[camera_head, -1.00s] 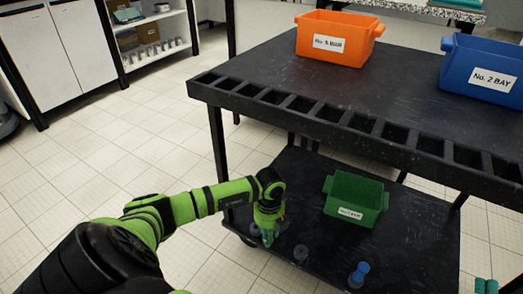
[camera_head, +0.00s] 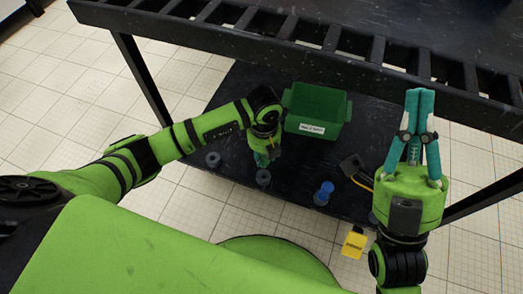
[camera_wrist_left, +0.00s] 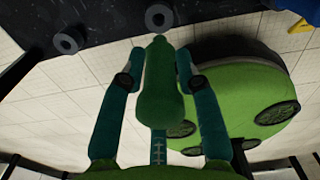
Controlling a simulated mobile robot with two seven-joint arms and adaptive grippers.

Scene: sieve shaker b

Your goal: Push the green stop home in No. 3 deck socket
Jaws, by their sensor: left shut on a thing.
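My left gripper (camera_head: 266,158) is shut on the green stop (camera_wrist_left: 161,80), a dark green tapered piece between teal fingers. It is over the lower black deck (camera_head: 232,95), close behind the middle grey socket (camera_head: 263,177). Another grey socket (camera_head: 213,160) is to the left. A blue stop (camera_head: 325,190) stands in a socket to the right. No socket number is readable. My right gripper (camera_head: 421,95) points up, empty, fingertips together.
A green bin (camera_head: 316,112) with a white label stands on the lower deck behind my left gripper. The slotted edge of the upper deck (camera_head: 300,45) overhangs it.

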